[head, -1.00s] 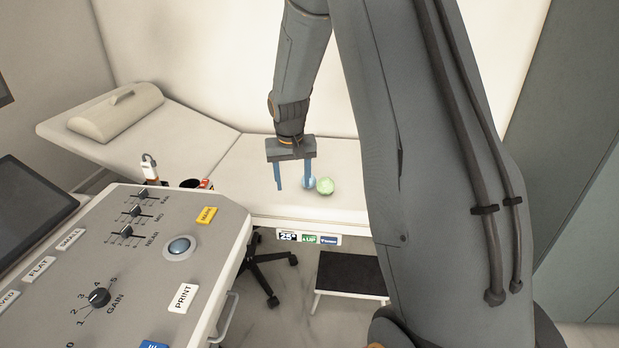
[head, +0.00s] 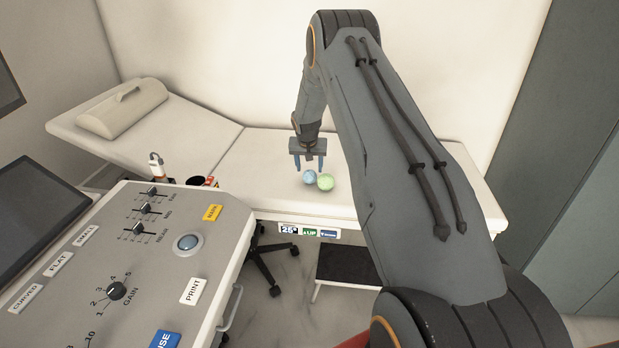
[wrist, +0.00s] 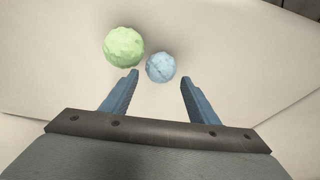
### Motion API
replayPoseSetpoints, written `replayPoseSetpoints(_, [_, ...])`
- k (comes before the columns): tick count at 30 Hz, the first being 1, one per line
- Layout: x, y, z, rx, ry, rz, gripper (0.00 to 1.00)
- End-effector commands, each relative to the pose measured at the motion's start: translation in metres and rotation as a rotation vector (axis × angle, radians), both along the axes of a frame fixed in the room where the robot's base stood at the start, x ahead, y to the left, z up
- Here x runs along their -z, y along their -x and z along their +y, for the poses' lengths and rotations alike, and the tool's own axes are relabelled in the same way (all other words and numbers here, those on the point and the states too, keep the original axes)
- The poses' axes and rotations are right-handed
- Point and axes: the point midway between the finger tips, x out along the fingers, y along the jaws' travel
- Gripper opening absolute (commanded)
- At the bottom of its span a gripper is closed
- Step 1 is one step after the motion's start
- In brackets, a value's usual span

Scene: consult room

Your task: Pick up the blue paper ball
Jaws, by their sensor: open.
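The blue paper ball (head: 309,177) lies on the cream couch top, next to a green paper ball (head: 325,182) at its right. In the wrist view the blue ball (wrist: 161,67) shows just beyond the fingertips, in line with the gap between them. The green ball (wrist: 124,47) is up and left of it there, outside the left finger; the two balls are close together. My gripper (head: 309,168) is open and empty, its two blue fingers (wrist: 160,78) apart. In the head view the fingers hang just behind the balls. Whether they touch the couch cannot be told.
The couch (head: 260,150) has a bolster (head: 122,108) at its raised left end. A console (head: 150,270) with sliders and labels stands in front at left. A probe (head: 156,165) stands in its holder. A dark step (head: 345,263) is below. The couch around the balls is clear.

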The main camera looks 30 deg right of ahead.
Motion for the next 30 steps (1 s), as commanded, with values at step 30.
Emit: replayPoseSetpoints(30, [0.051, -0.008, -0.008, 0.003, -0.003, 0.01, 0.23])
